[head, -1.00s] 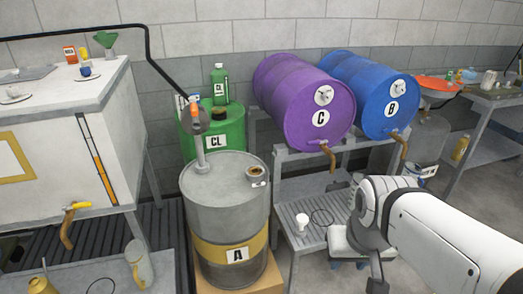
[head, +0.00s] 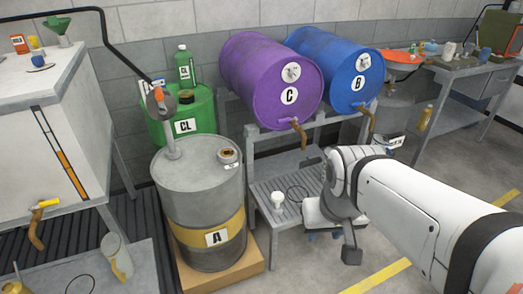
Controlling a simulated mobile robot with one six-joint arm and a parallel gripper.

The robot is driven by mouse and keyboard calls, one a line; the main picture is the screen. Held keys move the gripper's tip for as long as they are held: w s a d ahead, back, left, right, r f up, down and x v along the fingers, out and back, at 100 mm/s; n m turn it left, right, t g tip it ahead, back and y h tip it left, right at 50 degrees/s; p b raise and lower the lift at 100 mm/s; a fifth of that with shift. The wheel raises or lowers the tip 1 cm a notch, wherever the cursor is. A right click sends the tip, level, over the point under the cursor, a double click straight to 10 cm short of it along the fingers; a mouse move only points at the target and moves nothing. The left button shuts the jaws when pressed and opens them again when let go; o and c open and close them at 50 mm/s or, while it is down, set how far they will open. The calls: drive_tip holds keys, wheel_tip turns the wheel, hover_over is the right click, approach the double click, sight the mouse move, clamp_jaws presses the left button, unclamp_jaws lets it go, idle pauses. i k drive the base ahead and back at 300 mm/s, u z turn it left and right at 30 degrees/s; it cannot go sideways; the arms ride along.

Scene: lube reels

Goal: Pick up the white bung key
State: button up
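I cannot single out the white bung key for certain. A small pale piece (head: 234,167) lies beside the open-looking bung on top of the grey drum A (head: 205,190). A white cup-like piece (head: 278,200) stands on the grated shelf below the purple drum C (head: 270,80). Both are too small to identify. My arm comes in from the right, and a dark block, which may be my gripper (head: 351,255), hangs at its end over the floor, right of the shelf. Its fingers cannot be made out, and it is apart from both white pieces.
A blue drum B (head: 337,65) lies beside drum C on the grey rack. A green drum CL (head: 180,118) stands behind drum A. A white tank (head: 50,130) is at left, and a cluttered workbench (head: 480,70) at far right.

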sight(277, 197)
drive_tip(key=z, duration=2.25)
drive_tip(key=i, duration=1.2)
drive_tip(key=u, duration=3.5)
drive_tip(key=i, duration=1)
drive_tip(key=z, duration=0.15)
